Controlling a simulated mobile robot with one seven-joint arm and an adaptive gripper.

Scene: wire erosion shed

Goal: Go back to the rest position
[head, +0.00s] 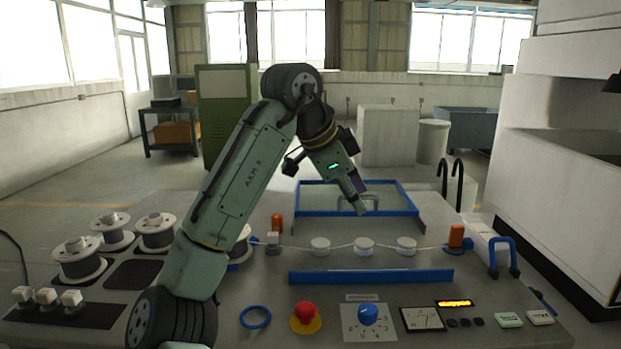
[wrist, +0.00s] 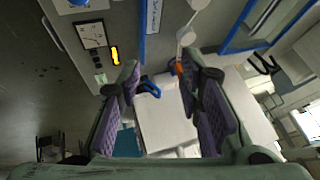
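My green arm rises from the lower left of the head view and bends down over the back of the workbench. My gripper (head: 364,208) is above the bench near the blue-framed glass panel (head: 300,209). In the wrist view my gripper (wrist: 165,78) shows two purple-padded fingers held wide apart. Nothing is between the pads; the bench's right end shows beyond them. The blue handle (wrist: 150,87) seen between the fingers lies well beyond them.
The bench holds several wire spools (head: 78,260), a red emergency button (head: 306,316), a blue knob (head: 368,315), a blue bar (head: 370,276) and white rollers (head: 364,246) with a wire. A large white machine (head: 560,150) stands at right. Open floor lies behind the bench.

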